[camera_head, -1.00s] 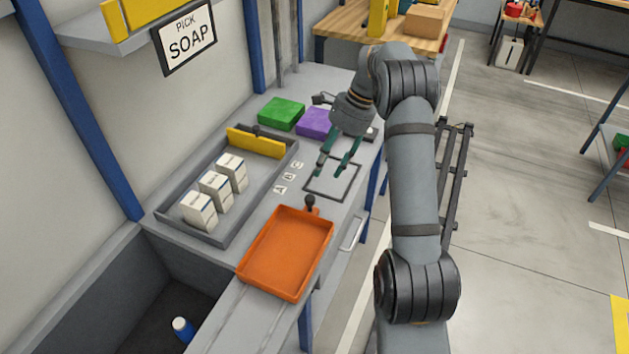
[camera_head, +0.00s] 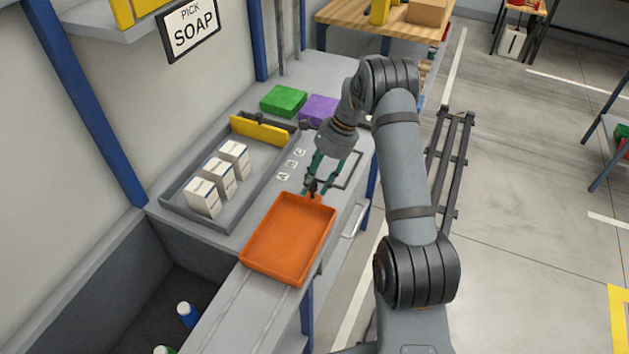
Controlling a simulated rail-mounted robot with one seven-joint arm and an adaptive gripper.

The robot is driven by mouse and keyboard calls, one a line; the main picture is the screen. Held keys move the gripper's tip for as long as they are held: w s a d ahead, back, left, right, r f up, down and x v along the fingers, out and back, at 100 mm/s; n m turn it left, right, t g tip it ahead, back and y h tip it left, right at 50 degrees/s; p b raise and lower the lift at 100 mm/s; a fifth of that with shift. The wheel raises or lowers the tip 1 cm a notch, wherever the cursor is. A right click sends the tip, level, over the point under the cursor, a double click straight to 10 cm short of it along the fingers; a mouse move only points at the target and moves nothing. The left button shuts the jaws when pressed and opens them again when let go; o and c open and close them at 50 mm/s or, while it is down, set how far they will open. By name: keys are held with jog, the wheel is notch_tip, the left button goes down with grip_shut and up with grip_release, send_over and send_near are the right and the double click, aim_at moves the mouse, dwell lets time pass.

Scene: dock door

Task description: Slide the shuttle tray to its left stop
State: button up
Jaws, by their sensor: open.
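The orange shuttle tray (camera_head: 289,238) sits empty on the grey bench, at the upper end of a pale track. A small dark knob (camera_head: 312,186) stands at its far edge. My gripper (camera_head: 317,190) points down at that knob, with its green fingers open. The fingertips are beside the knob and partly hide it. I cannot tell whether they touch it.
A grey bin (camera_head: 238,219) with several white boxes and a yellow divider (camera_head: 258,130) lies left of the tray. Green (camera_head: 284,100) and purple (camera_head: 320,110) blocks stand behind. A dark well (camera_head: 160,305) holding bottles is at lower left.

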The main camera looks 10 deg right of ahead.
jog(key=shift+c, duration=0.8)
jog(key=shift+w, duration=0.1)
grip_shut()
jog(key=shift+r, duration=0.1)
